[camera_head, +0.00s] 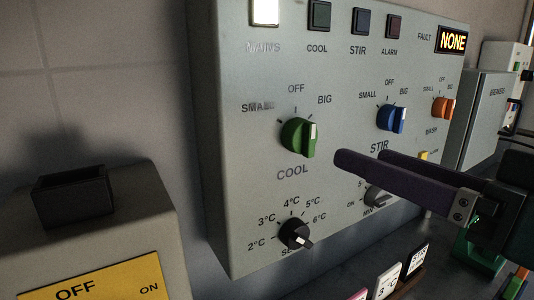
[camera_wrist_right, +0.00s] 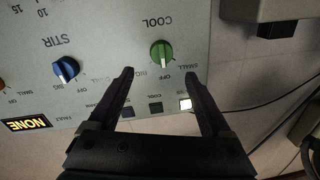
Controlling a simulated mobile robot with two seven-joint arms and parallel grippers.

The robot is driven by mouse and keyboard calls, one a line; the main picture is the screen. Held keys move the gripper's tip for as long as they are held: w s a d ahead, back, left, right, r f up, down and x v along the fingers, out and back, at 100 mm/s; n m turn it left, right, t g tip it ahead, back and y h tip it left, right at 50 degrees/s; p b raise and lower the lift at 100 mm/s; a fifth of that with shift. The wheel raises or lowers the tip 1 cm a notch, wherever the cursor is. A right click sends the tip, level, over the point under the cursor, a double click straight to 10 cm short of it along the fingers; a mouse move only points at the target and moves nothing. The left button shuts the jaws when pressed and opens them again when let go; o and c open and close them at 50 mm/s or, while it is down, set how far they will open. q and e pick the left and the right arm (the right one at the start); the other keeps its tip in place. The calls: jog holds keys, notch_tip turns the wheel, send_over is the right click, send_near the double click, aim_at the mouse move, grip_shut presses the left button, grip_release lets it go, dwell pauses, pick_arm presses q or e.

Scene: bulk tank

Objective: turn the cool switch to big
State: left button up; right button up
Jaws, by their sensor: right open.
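The cool switch (camera_head: 298,137) is a green knob with a white mark, on the grey control panel (camera_head: 240,180). SMALL, OFF and BIG are printed around its top, and COOL below it. I cannot tell for sure which label its mark points at. My right gripper (camera_head: 362,158) comes in from the right, open and empty, its fingertips to the right of the green knob and apart from it. In the wrist view, the picture is upside down; the green knob (camera_wrist_right: 161,53) shows beyond the gap between the open fingers (camera_wrist_right: 160,74). My left gripper is not in view.
A blue stir knob (camera_head: 391,118) and an orange wash knob (camera_head: 443,107) sit to the right. A black dial (camera_head: 295,234) is below the green knob. A lit mains lamp (camera_head: 265,12) is above. A grey box (camera_head: 130,225) with a yellow label stands at left.

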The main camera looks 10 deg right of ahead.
aim_at(315, 139)
jog(key=p+x, duration=0.2)
jog(key=x, duration=0.6)
jog(key=shift+w+a+r, duration=0.1)
jog(key=shift+w+a, duration=0.2)
jog(key=shift+w, duration=0.15)
jog(key=shift+c, duration=0.2)
grip_shut()
